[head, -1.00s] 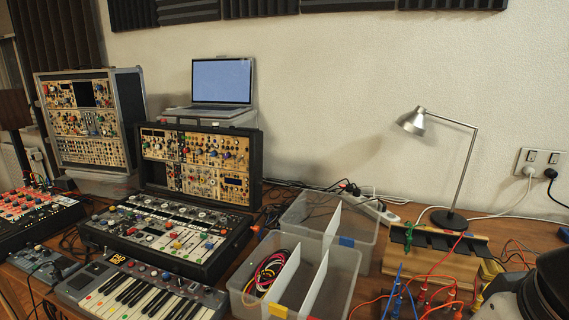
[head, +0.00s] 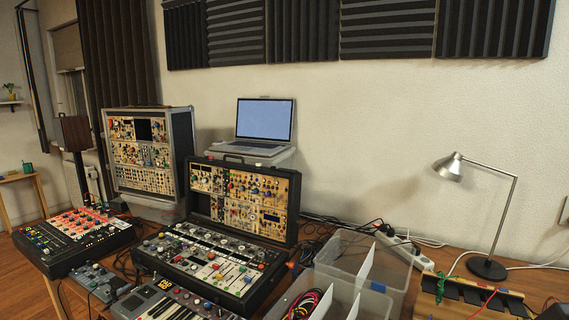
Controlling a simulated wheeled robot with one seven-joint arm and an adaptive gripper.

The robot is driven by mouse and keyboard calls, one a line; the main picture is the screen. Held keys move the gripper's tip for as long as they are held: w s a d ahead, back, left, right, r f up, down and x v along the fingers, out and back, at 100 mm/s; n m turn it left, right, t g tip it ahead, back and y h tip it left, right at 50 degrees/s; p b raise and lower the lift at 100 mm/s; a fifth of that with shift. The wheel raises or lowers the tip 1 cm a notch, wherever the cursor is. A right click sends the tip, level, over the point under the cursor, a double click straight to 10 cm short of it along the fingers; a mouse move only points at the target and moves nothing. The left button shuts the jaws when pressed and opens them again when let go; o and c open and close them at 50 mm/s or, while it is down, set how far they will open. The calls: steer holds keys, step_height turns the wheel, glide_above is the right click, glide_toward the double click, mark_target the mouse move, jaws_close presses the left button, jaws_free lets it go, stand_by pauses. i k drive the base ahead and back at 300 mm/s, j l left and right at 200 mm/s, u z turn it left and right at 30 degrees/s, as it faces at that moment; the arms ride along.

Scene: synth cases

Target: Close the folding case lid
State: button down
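The folding case stands open on the wooden table in the head view. Its black-edged lid (head: 243,201), filled with gold modular panels, stands upright and leans slightly back. Its base (head: 208,264) lies flat in front of the lid, with rows of knobs and sliders facing up. A dark handle shows on the lid's top edge. My gripper is not in view.
A laptop (head: 264,122) stands on a raised support behind the lid. A taller synth case (head: 151,155) is at left, a red-and-black mixer (head: 72,240) beside it. A keyboard (head: 172,302) lies in front, clear bins (head: 361,263) and a lamp (head: 488,268) to the right.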

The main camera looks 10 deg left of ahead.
mark_target(258, 217)
steer(key=i+j+z, duration=0.2)
steer(key=j, duration=1.35)
steer(key=i+j+z, duration=0.25)
steer(key=j, duration=1.35)
steer(key=i+j+z, duration=0.2)
steer(key=j, duration=1.45)
steer(key=k+l, duration=0.05)
steer(key=k, duration=0.05)
